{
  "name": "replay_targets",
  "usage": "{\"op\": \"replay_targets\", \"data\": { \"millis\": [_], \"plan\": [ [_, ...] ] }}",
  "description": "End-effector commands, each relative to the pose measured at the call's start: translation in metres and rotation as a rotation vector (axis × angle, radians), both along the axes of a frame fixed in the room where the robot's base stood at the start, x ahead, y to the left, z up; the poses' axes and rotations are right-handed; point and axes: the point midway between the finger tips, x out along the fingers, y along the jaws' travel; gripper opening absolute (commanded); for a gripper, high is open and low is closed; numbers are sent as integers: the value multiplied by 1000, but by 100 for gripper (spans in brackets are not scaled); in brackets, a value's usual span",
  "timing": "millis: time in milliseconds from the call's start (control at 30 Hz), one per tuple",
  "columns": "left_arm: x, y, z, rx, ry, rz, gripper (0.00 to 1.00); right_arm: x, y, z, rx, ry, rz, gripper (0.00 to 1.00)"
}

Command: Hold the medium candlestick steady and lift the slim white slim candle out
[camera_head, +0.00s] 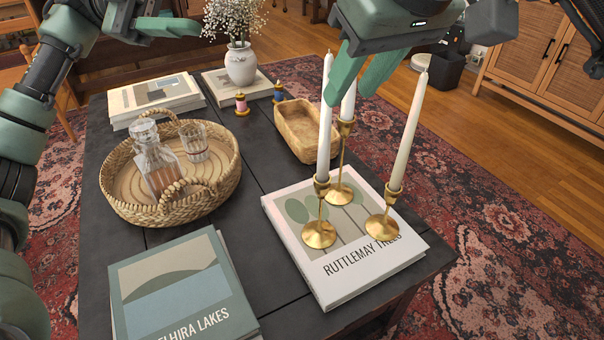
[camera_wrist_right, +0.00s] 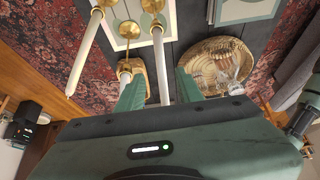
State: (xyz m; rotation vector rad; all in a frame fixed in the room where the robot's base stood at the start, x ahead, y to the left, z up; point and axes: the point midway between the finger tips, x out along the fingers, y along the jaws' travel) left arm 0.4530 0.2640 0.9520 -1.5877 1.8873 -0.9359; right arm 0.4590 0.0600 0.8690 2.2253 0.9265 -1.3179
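Three gold candlesticks with white candles stand on a white book. By height, the front-left one is the medium candlestick (camera_head: 320,232); its slim white candle (camera_head: 325,135) is upright in the cup. The tall candlestick (camera_head: 339,190) is behind it and the short candlestick (camera_head: 382,226) is at right. My right gripper (camera_head: 352,92) is open above them, pointing down. In the right wrist view, the medium candlestick's candle (camera_wrist_right: 160,65) shows between the spread fingers (camera_wrist_right: 160,92), not gripped. My left gripper (camera_head: 168,24) is far off at the top left; its finger gap is unclear.
The white book (camera_head: 350,281) lies on the dark table (camera_head: 270,235). A wooden bowl (camera_head: 296,130) is behind the candlesticks. A wicker basket (camera_head: 117,197) with a decanter (camera_head: 155,165) and glass is at left. A teal book (camera_head: 180,290) is at front left, a flower vase (camera_head: 240,65) behind.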

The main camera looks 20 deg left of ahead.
Motion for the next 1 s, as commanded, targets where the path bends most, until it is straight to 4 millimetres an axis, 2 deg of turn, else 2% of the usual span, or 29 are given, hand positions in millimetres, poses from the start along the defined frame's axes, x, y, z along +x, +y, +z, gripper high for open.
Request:
{"op": "replay_targets", "data": {
  "millis": [33, 167, 300, 400, 533, 600, 733, 867, 1000],
  "plan": [
    [12, -10, -20, 13, 76, -15, 51, 0, 0, 0, 0, 0, 0, 36],
    [38, -34, -76, 63, 269, -34, 51, 0, 0, 0, 0, 0, 0, 36],
    [58, -63, -150, 125, 485, -49, 51, 0, 0, 0, 0, 0, 0, 36],
    [64, -83, -201, 168, 623, -58, 51, 0, 0, 0, 0, 0, 0, 36],
    [64, -103, -252, 215, 763, -70, 51, 0, 0, 0, 0, 0, 0, 36],
    [62, -111, -272, 232, 816, -74, 51, 0, 0, 0, 0, 0, 0, 36],
    [59, -120, -294, 253, 875, -79, 51, 0, 0, 0, 0, 0, 0, 36],
    [56, -130, -301, 261, 892, -83, 51, 0, 0, 0, 0, 0, 0, 36],
    [50, -148, -301, 261, 891, -84, 51, 0, 0, 0, 0, 0, 0, 36]
  ]
}}
